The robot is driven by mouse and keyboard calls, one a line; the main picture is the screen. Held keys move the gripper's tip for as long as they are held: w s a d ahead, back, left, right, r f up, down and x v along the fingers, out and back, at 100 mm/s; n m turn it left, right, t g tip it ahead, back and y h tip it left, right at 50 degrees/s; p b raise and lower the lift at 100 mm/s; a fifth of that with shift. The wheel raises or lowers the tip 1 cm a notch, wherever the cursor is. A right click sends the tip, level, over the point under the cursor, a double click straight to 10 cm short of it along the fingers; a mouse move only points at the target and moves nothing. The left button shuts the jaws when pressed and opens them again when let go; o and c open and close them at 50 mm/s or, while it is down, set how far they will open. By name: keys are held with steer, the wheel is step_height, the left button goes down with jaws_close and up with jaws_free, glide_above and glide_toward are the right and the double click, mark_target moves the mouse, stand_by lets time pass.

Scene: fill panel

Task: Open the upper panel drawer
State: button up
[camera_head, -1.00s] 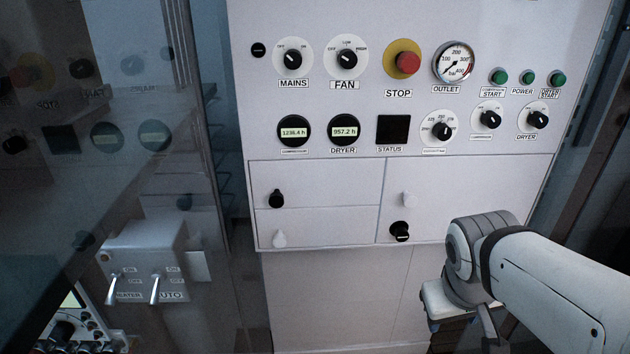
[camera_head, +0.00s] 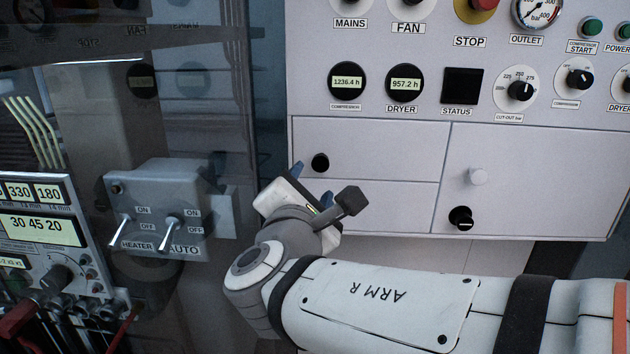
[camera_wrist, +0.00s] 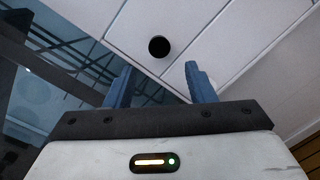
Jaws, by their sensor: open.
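The upper panel drawer (camera_head: 385,148) is a white front at the left of the panel's lower part, and it looks shut. Its black round knob (camera_head: 320,162) sits near its left end. My gripper (camera_head: 312,184) is just below and close to this knob in the head view. In the wrist view, the knob (camera_wrist: 159,46) shows ahead of and between the two blue fingers of my gripper (camera_wrist: 158,82), beyond their tips. The fingers are apart and nothing is between them. The lower drawer (camera_head: 400,203) is partly hidden by my gripper.
Dials and displays fill the panel above. A grey switch box (camera_head: 157,205) with two levers stands left of my gripper, near a control unit (camera_head: 45,235).

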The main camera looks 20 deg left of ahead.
mark_target(320, 163)
steer(key=w, duration=0.4)
steer(key=w+a, duration=0.1)
steer(key=w, duration=0.2)
steer(key=shift+w+r, duration=0.1)
steer(key=shift+r, duration=0.05)
steer(key=shift+s+d+r, duration=0.1)
steer(key=shift+s, duration=0.1)
jaws_close()
